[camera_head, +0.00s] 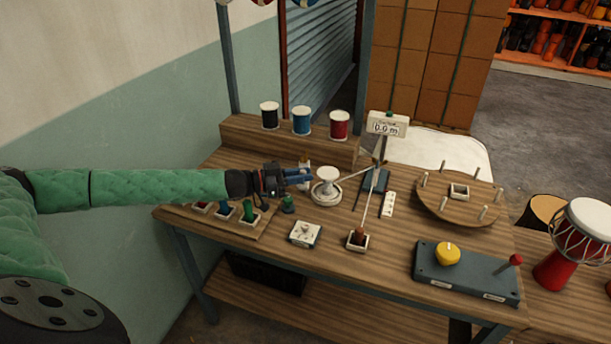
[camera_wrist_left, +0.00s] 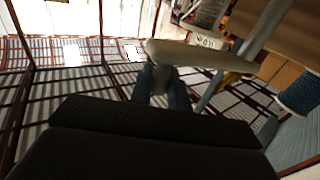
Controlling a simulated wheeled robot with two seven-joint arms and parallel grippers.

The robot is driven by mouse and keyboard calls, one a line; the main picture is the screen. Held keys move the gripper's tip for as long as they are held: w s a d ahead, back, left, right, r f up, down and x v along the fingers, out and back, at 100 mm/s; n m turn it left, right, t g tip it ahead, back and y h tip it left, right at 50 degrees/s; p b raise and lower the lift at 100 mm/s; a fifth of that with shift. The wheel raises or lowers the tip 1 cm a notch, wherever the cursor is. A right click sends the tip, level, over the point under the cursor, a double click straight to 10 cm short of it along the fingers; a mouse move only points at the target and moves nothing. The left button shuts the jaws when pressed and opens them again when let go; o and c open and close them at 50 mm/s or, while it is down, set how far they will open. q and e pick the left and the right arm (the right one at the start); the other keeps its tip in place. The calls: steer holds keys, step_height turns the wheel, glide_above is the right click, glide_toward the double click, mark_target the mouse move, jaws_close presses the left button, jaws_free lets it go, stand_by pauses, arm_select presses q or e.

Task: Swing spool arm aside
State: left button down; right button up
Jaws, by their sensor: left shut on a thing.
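My left gripper (camera_head: 300,176) reaches in from the left over the table, just left of a white round spool holder (camera_head: 327,190). Its blue fingers are shut on a small cream piece (camera_head: 305,167), which looks like the spool arm. In the left wrist view this cream piece (camera_wrist_left: 205,57) is long and rounded, lying across between the blue fingertips (camera_wrist_left: 162,85). The gripper hides part of it, so where it joins the holder cannot be told. A thin pale line runs from the holder to a dark blue device (camera_head: 376,180). My right gripper is not in view.
Black, blue and red thread spools (camera_head: 302,121) stand on a wooden shelf behind. A board with coloured pieces (camera_head: 223,212) lies under my arm. A white box (camera_head: 305,234), a round wooden disc with pegs (camera_head: 459,205) and a blue control box (camera_head: 466,272) stand on the table.

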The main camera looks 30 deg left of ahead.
arm_select(q)
steer(key=shift+a+r, duration=0.1)
steer(key=shift+r, duration=0.05)
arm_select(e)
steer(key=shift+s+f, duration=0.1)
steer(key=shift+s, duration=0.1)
arm_select(q)
steer(key=c, duration=1.4)
jaws_free()
steer(key=shift+w, duration=0.1)
steer(key=shift+c, duration=0.2)
steer(key=shift+o, duration=0.4)
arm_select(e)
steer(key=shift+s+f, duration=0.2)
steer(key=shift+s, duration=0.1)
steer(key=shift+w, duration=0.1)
